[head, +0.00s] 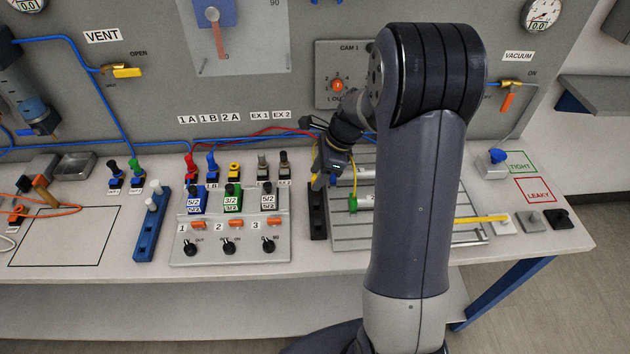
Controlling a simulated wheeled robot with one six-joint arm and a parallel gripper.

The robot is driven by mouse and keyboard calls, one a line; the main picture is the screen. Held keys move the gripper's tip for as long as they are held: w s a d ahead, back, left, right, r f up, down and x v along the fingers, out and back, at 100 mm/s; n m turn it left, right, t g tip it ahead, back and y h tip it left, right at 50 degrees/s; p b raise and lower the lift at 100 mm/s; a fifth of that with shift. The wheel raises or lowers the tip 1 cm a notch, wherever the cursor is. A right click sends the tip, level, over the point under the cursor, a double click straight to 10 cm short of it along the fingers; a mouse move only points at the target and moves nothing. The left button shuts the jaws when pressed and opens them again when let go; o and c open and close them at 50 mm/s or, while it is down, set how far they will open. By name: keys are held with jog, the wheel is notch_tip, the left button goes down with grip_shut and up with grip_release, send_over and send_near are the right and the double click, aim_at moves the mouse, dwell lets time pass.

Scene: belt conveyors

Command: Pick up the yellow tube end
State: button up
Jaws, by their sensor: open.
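My gripper (323,180) is open and points down over the upper end of a black holder block (318,218), right of the valve panel. A thin yellow tube (354,177) rises from a green fitting (352,204) just right of my gripper and passes up behind it. A small yellow-orange piece (316,183) shows at the fingertips, above the black block. It looks like the yellow tube end, but it is too small to be sure. I cannot tell whether the fingers touch it.
The valve panel (187,252) with switches and knobs stands left. Several coloured fittings, one yellow (234,170), stand behind it. Red and blue tubes run behind my gripper. A slotted plate (345,240) lies right, partly hidden by my arm. A yellow bar (482,219) lies farther right.

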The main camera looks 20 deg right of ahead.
jog(key=shift+x, duration=1.15)
grip_shut()
